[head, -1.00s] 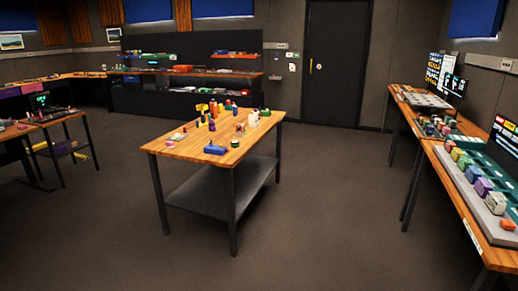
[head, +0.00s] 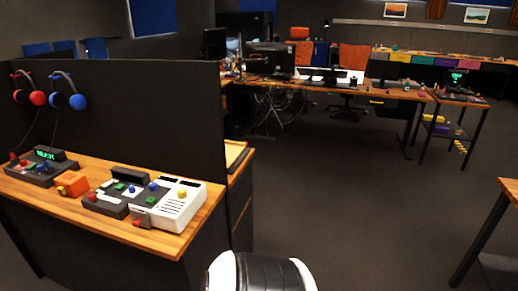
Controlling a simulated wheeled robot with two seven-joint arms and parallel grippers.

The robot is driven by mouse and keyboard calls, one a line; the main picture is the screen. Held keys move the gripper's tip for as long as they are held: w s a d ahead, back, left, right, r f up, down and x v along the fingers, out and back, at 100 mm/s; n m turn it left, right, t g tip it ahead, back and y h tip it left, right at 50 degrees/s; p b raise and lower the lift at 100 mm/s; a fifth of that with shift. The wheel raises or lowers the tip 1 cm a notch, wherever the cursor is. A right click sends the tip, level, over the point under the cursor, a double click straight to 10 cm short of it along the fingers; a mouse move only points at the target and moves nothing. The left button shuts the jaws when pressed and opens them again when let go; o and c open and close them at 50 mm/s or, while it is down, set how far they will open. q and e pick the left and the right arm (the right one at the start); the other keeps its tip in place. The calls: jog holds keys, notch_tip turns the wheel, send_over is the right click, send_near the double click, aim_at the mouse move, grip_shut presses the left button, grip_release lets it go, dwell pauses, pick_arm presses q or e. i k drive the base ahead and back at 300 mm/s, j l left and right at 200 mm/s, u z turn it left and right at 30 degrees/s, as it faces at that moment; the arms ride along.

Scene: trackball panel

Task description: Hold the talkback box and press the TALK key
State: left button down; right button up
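A wooden desk (head: 150,238) against a dark partition stands at the left in the head view. On it, a white unit with a slatted front (head: 182,208) and a yellow ball sits at the right end. A small grey box with a red part (head: 140,219) is at its front left corner. An orange box (head: 73,184) lies further left. I cannot tell which of these is the talkback box, and no TALK lettering is readable. Neither gripper is in view; a white and black part of my own body shows at the bottom.
Dark panels with coloured balls (head: 106,203) and a green display (head: 45,154) share the desk. Red (head: 37,97) and blue (head: 77,101) headphones hang on the partition (head: 150,110). A table corner (head: 510,187) is at the right. Floor between is clear.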

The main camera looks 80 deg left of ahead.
aim_at(60, 190)
jog(key=u, duration=2.55)
